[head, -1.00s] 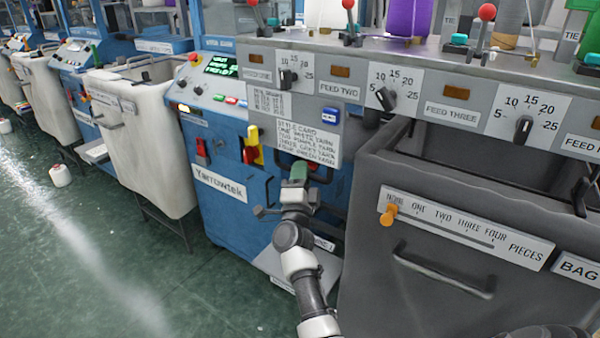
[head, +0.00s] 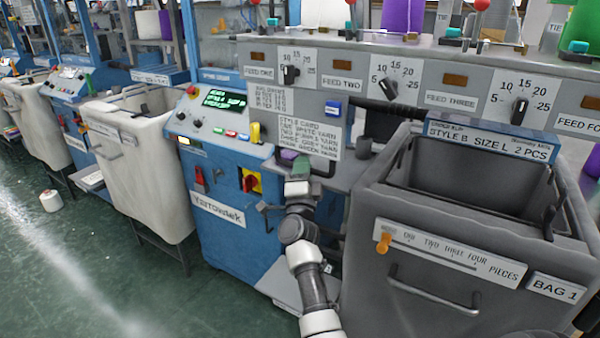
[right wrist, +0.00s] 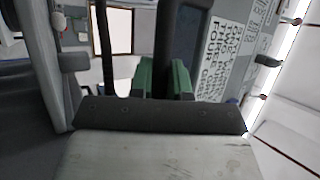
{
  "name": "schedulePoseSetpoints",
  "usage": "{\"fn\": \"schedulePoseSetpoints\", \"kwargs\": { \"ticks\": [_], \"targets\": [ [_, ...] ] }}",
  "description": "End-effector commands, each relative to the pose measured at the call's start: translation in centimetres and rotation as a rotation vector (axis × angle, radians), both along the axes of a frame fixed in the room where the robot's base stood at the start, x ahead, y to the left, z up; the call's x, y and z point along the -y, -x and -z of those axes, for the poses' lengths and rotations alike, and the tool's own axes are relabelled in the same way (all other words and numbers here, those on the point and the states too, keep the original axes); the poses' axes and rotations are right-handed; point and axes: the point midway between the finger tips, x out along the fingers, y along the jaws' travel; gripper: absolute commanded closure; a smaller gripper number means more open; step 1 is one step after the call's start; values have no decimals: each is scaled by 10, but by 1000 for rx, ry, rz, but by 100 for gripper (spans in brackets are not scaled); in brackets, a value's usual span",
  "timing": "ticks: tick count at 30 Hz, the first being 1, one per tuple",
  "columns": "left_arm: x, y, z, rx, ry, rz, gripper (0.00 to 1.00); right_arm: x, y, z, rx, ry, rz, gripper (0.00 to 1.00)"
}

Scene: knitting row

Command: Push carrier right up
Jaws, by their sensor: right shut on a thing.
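A purple patch (head: 288,155) shows just behind the fingertips. Red-knobbed levers (head: 481,5) and teal blocks (head: 453,32) stand along the rail above the feed dials. My left gripper is not in view.
A grey bin (head: 385,205) marked BAG 1 stands close right of my right arm; its size sign (head: 490,140) is on its back rim. A red and yellow switch (head: 250,180) is left of the gripper. A white bin (head: 160,175) stands further left.

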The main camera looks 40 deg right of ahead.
Motion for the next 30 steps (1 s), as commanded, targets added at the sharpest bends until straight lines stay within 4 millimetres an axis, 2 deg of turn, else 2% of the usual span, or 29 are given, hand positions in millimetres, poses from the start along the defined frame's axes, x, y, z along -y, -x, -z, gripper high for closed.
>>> {"fn": "schedulePoseSetpoints", "kwargs": {
  "ticks": [1, 30],
  "targets": [
    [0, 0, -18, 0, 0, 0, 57, 2, 0, -27, 12, 6, 4, 100],
    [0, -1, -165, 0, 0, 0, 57, 3, 1, -211, 12, 6, 2, 100]
  ]
}}
